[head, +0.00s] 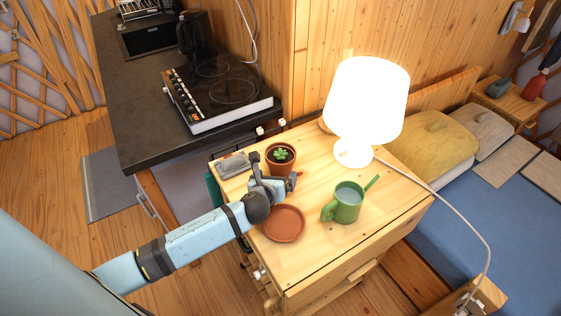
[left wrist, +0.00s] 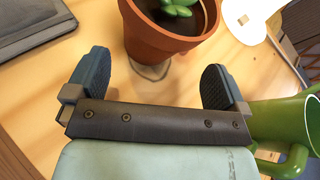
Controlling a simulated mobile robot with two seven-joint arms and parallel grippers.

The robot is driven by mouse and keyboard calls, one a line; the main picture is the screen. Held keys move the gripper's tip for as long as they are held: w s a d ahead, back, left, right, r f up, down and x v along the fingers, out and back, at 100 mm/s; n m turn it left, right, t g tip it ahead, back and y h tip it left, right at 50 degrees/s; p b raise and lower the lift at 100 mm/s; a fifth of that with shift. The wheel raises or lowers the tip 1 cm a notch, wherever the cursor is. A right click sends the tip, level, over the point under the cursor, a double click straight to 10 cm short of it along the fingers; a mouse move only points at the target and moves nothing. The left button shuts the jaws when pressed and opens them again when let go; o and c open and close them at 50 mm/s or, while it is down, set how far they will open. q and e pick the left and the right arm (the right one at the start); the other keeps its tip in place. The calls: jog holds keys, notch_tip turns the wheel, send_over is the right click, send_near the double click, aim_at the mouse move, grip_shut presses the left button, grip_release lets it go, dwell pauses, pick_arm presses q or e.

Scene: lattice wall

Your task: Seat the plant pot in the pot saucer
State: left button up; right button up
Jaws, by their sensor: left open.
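The plant pot (head: 281,168), terracotta with a small green succulent, stands upright on the wooden cabinet top. The pot saucer (head: 284,224), a round terracotta dish, lies empty on the same top, nearer to me. My left gripper (head: 284,184) is between the two, just on the near side of the pot. In the left wrist view the left gripper (left wrist: 156,82) is open, with nothing between its fingers. The pot (left wrist: 165,40) shows just beyond the fingertips, roughly centred between them and apart from them. The saucer is out of the left wrist view. My right gripper is not in view.
A green watering can (head: 345,205) stands right of the saucer, its handle near one finger's side in the left wrist view. A lit lamp (head: 354,150) stands behind it. A grey book-like object (head: 233,165) lies left of the pot. The front cabinet top is clear.

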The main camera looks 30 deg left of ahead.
aim_at(278, 172)
pick_arm(q)
jog(key=x, duration=0.5)
jog(key=shift+w+a+f, duration=0.1)
jog(key=shift+f, duration=0.05)
jog(key=c, duration=0.6)
jog(key=shift+c, duration=0.8)
